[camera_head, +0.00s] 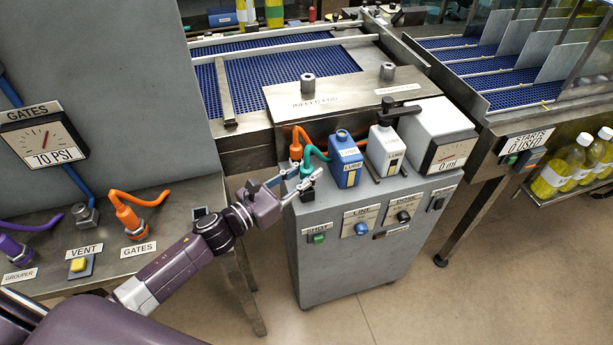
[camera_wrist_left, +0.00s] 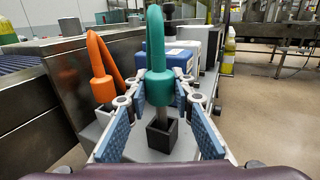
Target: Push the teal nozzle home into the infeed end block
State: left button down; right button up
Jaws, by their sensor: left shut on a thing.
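The teal nozzle (camera_head: 306,169) is a hooked hose end beside the orange one at the left of the grey cart top. In the left wrist view the nozzle (camera_wrist_left: 157,60) stands upright, its metal tip reaching down to a black square holder (camera_wrist_left: 162,133); I cannot tell how deep the tip sits. My left gripper (camera_head: 300,182) is shut on the nozzle, with its blue-padded fingers (camera_wrist_left: 160,98) on either side. The infeed end block (camera_head: 318,97) is the metal block with the INFEED END label behind the cart. My right gripper is out of view.
An orange nozzle (camera_head: 296,147) stands close by the teal one. A blue lube bottle (camera_head: 345,160), a white lube bottle (camera_head: 384,150) and a 0 ml gauge box (camera_head: 436,138) crowd the cart (camera_head: 340,265). A gates panel table (camera_head: 170,225) stands at left. Floor is clear in front.

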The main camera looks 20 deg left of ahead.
pick_arm(q)
notch_tip(320, 180, up, 18)
jog(key=p, duration=0.1)
jog(key=shift+r+p, duration=0.1)
jog(key=shift+p, duration=0.25)
jog(key=shift+r+p, duration=2.6)
jog(key=shift+r, duration=0.1)
